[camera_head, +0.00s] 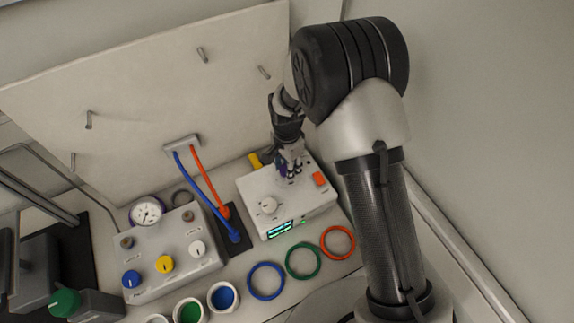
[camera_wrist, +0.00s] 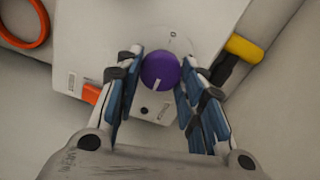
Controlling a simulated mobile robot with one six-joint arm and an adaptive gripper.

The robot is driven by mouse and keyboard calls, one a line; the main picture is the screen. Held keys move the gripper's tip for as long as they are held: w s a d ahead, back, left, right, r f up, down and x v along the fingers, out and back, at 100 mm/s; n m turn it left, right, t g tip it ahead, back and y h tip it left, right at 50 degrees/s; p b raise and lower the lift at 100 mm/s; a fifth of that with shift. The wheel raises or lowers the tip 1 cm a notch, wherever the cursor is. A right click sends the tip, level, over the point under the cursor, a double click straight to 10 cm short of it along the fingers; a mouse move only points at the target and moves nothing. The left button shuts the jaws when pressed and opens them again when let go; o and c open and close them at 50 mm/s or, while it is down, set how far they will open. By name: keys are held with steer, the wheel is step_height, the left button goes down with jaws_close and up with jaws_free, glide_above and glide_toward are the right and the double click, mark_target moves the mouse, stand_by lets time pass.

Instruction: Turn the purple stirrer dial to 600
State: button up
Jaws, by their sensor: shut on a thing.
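The purple stirrer dial (camera_wrist: 160,71) sits on the top face of a white box-shaped unit (camera_head: 250,190). In the wrist view it shows between the two blue-padded fingers of my gripper (camera_wrist: 160,82), with a small white mark on its near side. My gripper (camera_head: 288,168) is shut on the dial, reaching down onto it from above. In the head view the dial is mostly hidden behind the fingers. The unit has a lit green display (camera_head: 282,228) on its front, but its digits are too small to read.
A white knob (camera_head: 268,205) and an orange switch (camera_head: 319,179) share the unit's top, with a yellow part (camera_head: 255,160) at its back edge. Blue, green and orange rings (camera_head: 338,242) lie in front.

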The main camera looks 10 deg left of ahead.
stand_by(0.4)
steer(key=o, duration=1.1)
steer(key=shift+c, duration=0.2)
steer(key=shift+r, duration=0.1)
step_height(320, 180, up, 12)
steer(key=shift+s, duration=0.1)
